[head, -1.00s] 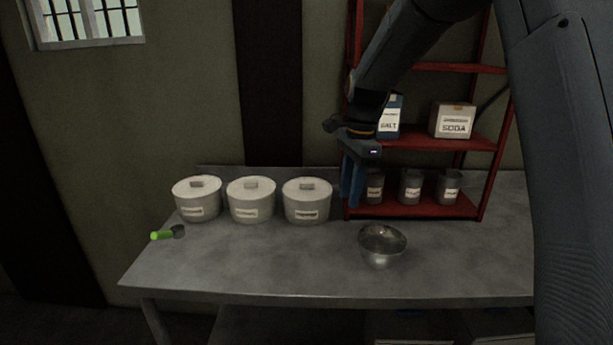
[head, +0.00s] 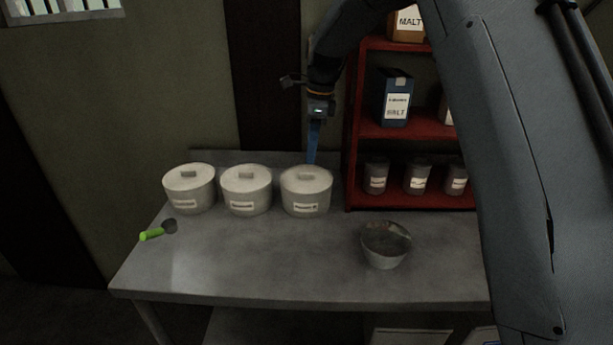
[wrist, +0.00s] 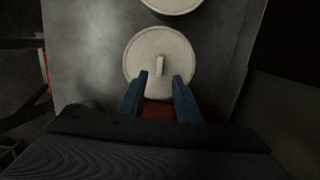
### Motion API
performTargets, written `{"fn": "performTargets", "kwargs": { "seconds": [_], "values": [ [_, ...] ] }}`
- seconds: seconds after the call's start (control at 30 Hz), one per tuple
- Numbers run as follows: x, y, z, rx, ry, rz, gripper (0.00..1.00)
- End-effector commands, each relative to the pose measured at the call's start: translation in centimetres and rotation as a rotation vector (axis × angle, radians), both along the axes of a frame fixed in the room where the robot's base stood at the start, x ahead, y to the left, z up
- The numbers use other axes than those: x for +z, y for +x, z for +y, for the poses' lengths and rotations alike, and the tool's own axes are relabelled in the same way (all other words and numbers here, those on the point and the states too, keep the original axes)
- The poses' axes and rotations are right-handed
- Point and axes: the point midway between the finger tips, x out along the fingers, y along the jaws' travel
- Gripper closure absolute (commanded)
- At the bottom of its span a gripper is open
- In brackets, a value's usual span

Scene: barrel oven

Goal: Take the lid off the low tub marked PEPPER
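Three low pale tubs stand in a row on the grey counter, each lidded with a block handle on top: a left tub (head: 189,190), a middle tub (head: 246,191) and a right tub (head: 306,192). Their labels are too blurred to read, so I cannot tell which says PEPPER. My gripper (head: 313,146) points down above the back of the right tub. In the wrist view my gripper (wrist: 162,76) is open and empty, its blue fingers spread either side of the line of a lid handle (wrist: 159,66), apparently still above the lid.
A metal bowl (head: 385,246) and a green-handled scoop (head: 152,234) lie on the counter (head: 240,255). The front middle is clear.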

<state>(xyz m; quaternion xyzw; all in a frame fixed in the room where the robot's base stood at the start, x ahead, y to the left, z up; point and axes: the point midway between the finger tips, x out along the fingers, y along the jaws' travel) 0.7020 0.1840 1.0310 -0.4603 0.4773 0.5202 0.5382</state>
Motion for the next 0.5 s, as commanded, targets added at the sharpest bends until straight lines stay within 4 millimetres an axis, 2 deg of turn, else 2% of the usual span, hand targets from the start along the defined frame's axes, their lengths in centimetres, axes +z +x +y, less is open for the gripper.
{"fn": "performTargets", "kwargs": {
  "seconds": [0.4, 0.5],
  "values": [
    [-4.9, -0.2, 1.0, 0.000, 0.000, 0.001, 0.68],
    [-5.6, -0.1, 1.0, 0.000, 0.000, 0.000, 0.68]
  ]
}}
